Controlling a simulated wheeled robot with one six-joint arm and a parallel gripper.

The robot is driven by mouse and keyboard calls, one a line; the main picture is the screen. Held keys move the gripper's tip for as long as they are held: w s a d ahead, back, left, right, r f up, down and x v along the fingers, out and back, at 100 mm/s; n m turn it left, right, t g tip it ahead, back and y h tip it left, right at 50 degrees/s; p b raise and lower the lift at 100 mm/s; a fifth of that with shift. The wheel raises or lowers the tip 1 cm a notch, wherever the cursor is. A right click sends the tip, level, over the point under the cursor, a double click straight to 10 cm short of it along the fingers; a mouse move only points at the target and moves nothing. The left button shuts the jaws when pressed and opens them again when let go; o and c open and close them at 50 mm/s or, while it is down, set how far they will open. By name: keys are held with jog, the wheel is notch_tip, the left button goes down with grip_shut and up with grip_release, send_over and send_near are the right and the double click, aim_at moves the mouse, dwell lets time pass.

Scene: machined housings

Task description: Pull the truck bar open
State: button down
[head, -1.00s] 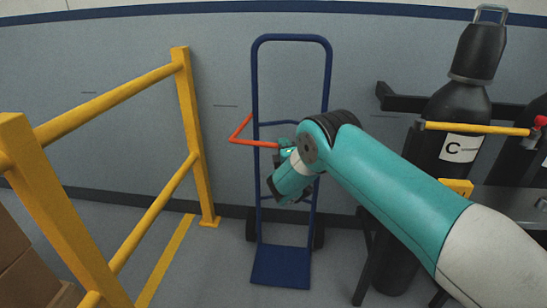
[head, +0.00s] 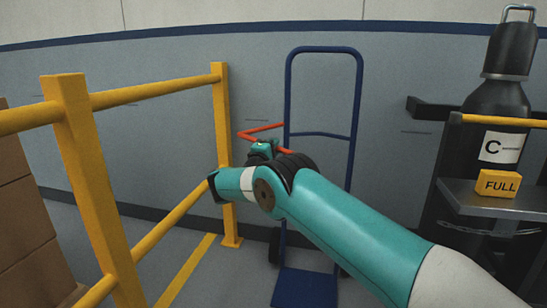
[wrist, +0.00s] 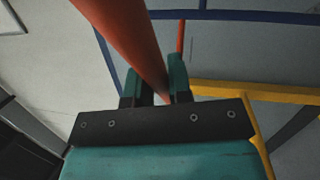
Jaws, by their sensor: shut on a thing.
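The truck bar (head: 262,129) is a thin red-orange bar with a bend. It sticks out to the left from the upright of the blue hand truck (head: 322,51). My gripper (head: 263,146) is shut on the near stretch of the bar, left of the truck's frame. In the wrist view the bar (wrist: 118,32) runs between the two teal fingers of my gripper (wrist: 156,82).
A yellow guard rail (head: 86,170) stands close on the left, its far post (head: 221,110) near my wrist. Brown boxes (head: 25,215) are behind it. A black gas cylinder (head: 497,103) and a shelf with a yellow FULL block (head: 499,185) stand right. The wall is behind the truck.

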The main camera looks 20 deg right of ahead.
jog(key=shift+w+a+f+m+g+h+b, duration=0.1)
jog(key=shift+w+a+m+g+h+b, duration=0.3)
jog(key=shift+a+b, duration=0.3)
jog(key=shift+w+a+m+g+h+b, duration=0.1)
jog(key=shift+w+a+g+h+b, duration=0.1)
jog(key=shift+w+a+g+b, duration=0.35)
jog(key=shift+s+a, duration=0.1)
jog(key=c, duration=1.1)
grip_release()
jog(key=shift+o, duration=0.2)
